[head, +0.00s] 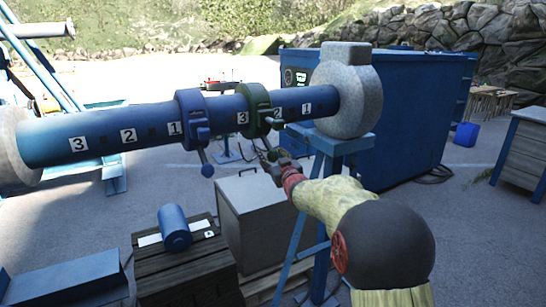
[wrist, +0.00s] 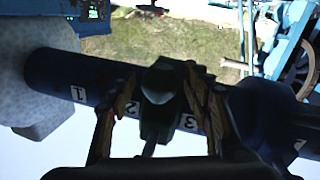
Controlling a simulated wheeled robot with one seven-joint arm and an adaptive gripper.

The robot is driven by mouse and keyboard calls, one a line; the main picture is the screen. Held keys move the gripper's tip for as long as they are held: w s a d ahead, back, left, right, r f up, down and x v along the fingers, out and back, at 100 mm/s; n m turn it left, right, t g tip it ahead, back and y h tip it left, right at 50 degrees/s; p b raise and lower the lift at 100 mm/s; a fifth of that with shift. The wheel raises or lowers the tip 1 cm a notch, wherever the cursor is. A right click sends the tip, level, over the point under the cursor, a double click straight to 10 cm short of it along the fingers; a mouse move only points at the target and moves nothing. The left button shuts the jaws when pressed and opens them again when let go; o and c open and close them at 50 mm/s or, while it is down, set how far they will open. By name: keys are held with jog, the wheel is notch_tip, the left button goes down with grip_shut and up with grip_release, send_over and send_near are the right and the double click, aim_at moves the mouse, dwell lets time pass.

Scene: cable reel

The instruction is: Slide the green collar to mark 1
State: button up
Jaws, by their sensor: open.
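The green collar (head: 258,103) sits around the blue bar (head: 150,128), between marks 3 and 2 of the right-hand row. Mark 1 (head: 307,108) is further right, near the grey end block; in the wrist view mark 1 (wrist: 79,94) is at the left. My gripper (head: 268,156) is just below and in front of the collar. In the wrist view my gripper (wrist: 162,112) is open, with one finger on each side of the dark-looking collar (wrist: 160,82). Whether the fingers touch it, I cannot tell.
A blue collar (head: 190,115) with a hanging handle is on the bar to the left, by another mark 1. A grey block (head: 347,90) ends the bar on the right, above a blue stand (head: 326,140). A crate (head: 185,270) and grey box (head: 265,215) stand below.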

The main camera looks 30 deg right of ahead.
jog(key=shift+w, duration=0.2)
jog(key=shift+c, duration=0.7)
jog(key=c, duration=1.1)
grip_shut()
